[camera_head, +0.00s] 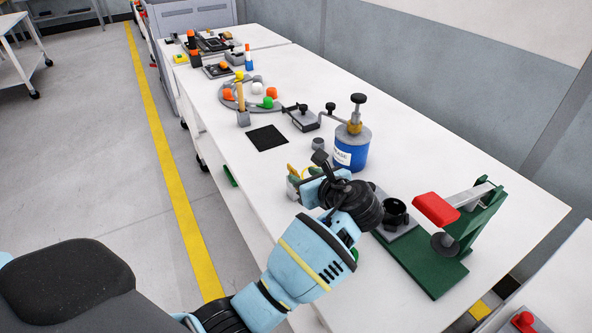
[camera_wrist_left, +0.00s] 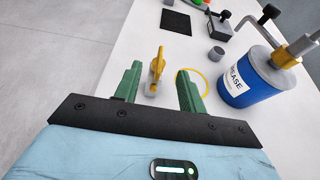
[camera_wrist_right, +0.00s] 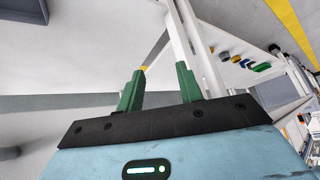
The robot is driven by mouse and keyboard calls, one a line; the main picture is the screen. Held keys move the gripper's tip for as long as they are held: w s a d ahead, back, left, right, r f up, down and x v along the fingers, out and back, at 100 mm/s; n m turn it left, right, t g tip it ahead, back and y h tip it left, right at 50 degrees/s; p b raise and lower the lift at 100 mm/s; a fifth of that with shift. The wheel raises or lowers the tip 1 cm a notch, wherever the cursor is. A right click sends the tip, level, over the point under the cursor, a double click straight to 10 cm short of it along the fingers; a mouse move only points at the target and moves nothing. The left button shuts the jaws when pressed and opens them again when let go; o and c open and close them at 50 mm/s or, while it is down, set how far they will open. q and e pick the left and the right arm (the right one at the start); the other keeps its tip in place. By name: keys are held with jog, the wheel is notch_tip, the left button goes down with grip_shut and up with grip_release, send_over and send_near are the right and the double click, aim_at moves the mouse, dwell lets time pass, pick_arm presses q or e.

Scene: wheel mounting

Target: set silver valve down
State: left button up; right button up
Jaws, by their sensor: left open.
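A small valve with a yellow handle (camera_wrist_left: 158,64) and a pale silver body (camera_wrist_left: 151,89) stands upright on the white table, as the left wrist view shows. My left gripper (camera_wrist_left: 160,74) is open, with one green finger on each side of the valve and visible gaps between. In the head view my left gripper (camera_head: 306,184) is low over the table's front edge and partly hides the valve (camera_head: 293,173). My right gripper (camera_wrist_right: 160,70) is open and empty in the right wrist view; it is not in the head view.
A blue grease can (camera_head: 352,148) with a pump stands just behind. A small grey cylinder (camera_head: 318,144) and a black square mat (camera_head: 266,138) are nearby. A green stand with a red block (camera_head: 437,209) is at the right. A yellow ring (camera_wrist_left: 190,71) shows by one left finger.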

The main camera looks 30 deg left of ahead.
pick_arm(q)
jog(key=v, duration=0.5)
jog(key=shift+s+d+r, duration=0.15)
jog(key=shift+d, duration=0.1)
dwell(0.3)
